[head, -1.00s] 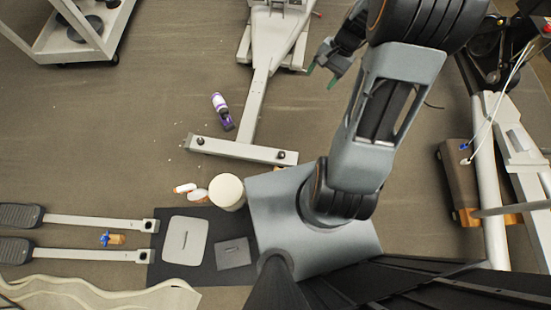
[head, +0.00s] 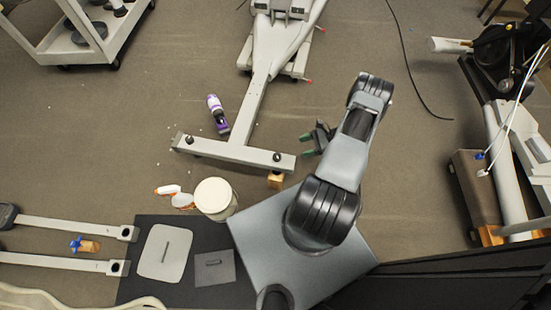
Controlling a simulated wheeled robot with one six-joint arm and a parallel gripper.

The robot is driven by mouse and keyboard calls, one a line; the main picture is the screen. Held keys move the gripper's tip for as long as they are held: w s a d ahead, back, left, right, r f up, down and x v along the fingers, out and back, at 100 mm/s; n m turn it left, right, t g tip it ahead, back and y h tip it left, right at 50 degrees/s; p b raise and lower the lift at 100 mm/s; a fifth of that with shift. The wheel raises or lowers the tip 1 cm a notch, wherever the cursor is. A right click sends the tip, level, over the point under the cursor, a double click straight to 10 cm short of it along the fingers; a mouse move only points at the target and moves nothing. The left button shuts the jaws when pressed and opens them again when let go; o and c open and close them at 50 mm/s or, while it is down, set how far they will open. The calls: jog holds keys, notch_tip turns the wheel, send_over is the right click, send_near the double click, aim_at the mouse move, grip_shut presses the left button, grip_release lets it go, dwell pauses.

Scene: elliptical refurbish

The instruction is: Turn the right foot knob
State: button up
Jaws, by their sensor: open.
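The right foot knob (head: 277,157) is a small dark knob on top of the right end of the pale grey crossbar (head: 235,151). A similar left knob (head: 188,140) sits near the bar's other end. My gripper (head: 306,145) has green fingertips, spread apart with nothing between them. In the head view it is just right of the bar's right end, with its fingertips facing the right knob. It appears apart from the knob; its height above the bar is hard to tell.
A wooden block (head: 276,181) is at the bar's right end. A white bucket (head: 215,197) stands below the bar, and a purple bottle (head: 217,114) lies on the floor left of the frame post. A brown box (head: 477,190) is at the right. The floor between is mostly clear.

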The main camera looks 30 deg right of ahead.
aim_at(278, 156)
jog(key=b+x, duration=0.2)
jog(key=x, duration=1.1)
jog(key=shift+s+a, duration=0.1)
jog(key=c, duration=0.9)
jog(key=shift+s, duration=0.1)
